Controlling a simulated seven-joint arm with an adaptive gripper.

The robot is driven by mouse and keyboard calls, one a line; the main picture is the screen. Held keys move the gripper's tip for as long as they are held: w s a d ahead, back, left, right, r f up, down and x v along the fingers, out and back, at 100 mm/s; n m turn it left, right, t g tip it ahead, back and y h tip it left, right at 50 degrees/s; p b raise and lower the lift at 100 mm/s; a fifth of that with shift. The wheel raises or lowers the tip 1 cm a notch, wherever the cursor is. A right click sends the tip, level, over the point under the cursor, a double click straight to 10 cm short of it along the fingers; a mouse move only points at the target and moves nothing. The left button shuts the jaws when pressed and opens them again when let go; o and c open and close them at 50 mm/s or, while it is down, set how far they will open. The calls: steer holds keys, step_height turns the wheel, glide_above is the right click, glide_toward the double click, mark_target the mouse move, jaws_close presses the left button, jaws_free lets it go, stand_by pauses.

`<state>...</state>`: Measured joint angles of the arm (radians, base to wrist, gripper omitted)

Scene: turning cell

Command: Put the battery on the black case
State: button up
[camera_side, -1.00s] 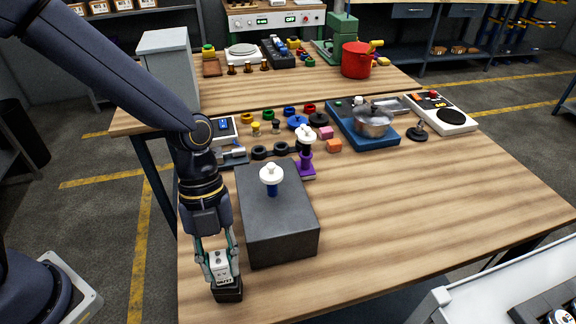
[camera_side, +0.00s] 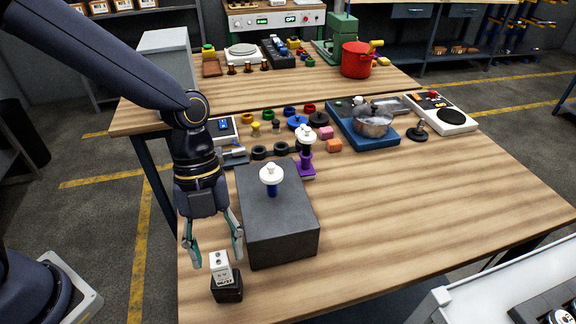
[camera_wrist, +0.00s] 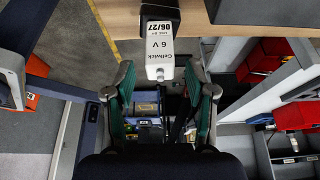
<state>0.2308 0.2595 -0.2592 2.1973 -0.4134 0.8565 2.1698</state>
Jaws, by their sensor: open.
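The battery (camera_side: 221,267) is a small white block with dark print. It stands on top of the black case (camera_side: 229,290), a small dark block at the near left edge of the table. My gripper (camera_side: 218,256) is open and empty, a little above and behind the battery. In the wrist view its two fingers (camera_wrist: 160,75) are spread wide, apart from the battery.
A large dark grey block (camera_side: 278,230) with a white knob on a blue stem (camera_side: 271,178) stands close to the right of my gripper. The front right of the table (camera_side: 420,215) is clear. Rings, cubes and a pan on a blue base (camera_side: 350,125) lie farther back.

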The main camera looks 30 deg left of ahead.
steer(key=v, duration=0.8)
steer(key=s+a+r+n+t+y, duration=0.1)
steer(key=s+a+r+n+t, duration=0.1)
steer(key=a+n, duration=0.7)
steer(key=s+a+r+n+t+y, duration=0.2)
steer(key=a+r+n+t, duration=0.3)
steer(key=n, duration=1.3)
steer(key=s+a+t, duration=0.1)
steer(key=a, duration=0.3)
steer(key=shift+t, duration=0.4)
steer(key=shift+w, duration=0.1)
